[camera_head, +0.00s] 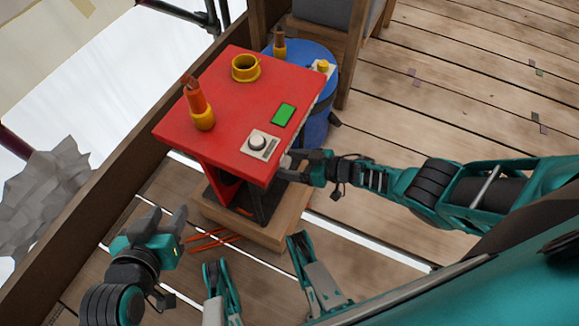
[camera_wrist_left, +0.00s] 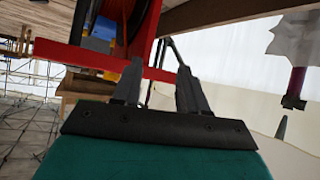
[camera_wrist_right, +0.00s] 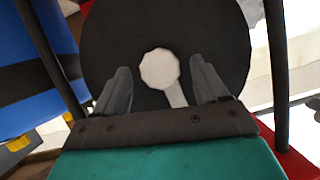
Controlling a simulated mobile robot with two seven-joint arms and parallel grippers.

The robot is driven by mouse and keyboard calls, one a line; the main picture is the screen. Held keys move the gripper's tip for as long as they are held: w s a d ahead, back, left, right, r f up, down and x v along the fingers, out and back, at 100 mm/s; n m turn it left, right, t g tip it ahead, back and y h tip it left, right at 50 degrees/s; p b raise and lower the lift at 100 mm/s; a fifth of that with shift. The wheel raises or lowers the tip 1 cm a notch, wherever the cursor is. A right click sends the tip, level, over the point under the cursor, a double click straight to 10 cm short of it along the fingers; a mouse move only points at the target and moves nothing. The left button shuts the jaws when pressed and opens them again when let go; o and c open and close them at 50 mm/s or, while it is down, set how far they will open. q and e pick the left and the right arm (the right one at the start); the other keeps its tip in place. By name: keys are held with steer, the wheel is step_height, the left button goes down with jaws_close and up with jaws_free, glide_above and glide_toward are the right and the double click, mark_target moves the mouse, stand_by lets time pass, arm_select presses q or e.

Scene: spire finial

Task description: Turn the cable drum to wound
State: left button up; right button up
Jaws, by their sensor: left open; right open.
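The cable drum is a black disc (camera_wrist_right: 110,40) in the right wrist view, with a pale round crank knob (camera_wrist_right: 160,68) on a pale arm at its front. In the head view the red top hides most of it; part of the disc also shows in the left wrist view (camera_wrist_left: 137,12). My right gripper (camera_head: 296,165) is open at the near right side of the red stand (camera_head: 215,115). Its fingers lie either side of the knob in the right wrist view; contact cannot be told. My left gripper (camera_head: 166,222) is open and empty, left of the stand.
The red top carries a dial (camera_head: 258,143), a green panel (camera_head: 283,115), a yellow ring (camera_head: 245,68) and an orange-tipped piece in a yellow socket (camera_head: 202,115). A blue barrel (camera_head: 316,125) stands behind. The right-hand deck is mostly clear.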

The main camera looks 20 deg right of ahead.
steer(key=shift+w+a+f, duration=0.25)
steer(key=shift+w+a, duration=0.15)
steer(key=shift+a, duration=0.05)
jaws_close()
stand_by(0.5)
